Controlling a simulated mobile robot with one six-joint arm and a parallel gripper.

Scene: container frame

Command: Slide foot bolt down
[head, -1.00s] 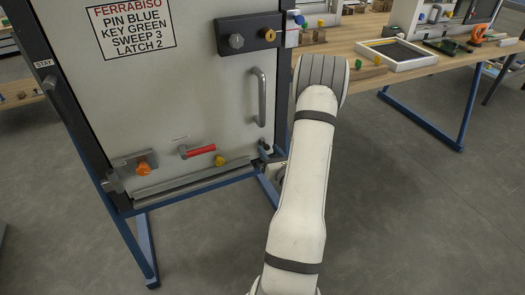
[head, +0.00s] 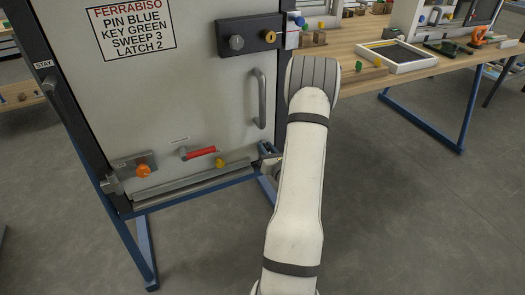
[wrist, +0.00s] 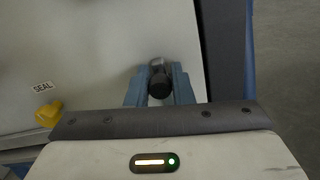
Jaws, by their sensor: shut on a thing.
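My gripper (head: 268,151) is at the lower right corner of the pale door panel (head: 200,95), mostly hidden behind my arm in the head view. In the wrist view, the blue fingers of my gripper (wrist: 160,86) stand on both sides of a dark, round-ended knob with a grey shank, which I take for the foot bolt (wrist: 160,76). The fingers are shut on it. The rest of the bolt and its lower end are hidden, so I cannot tell how far down it sits.
A red handle (head: 201,152), an orange knob (head: 143,171) and a yellow seal (head: 219,163) sit low on the door. A grey vertical handle (head: 262,98) is above my gripper. The blue frame stand (head: 145,250) is below. A workbench (head: 345,50) stands at the right.

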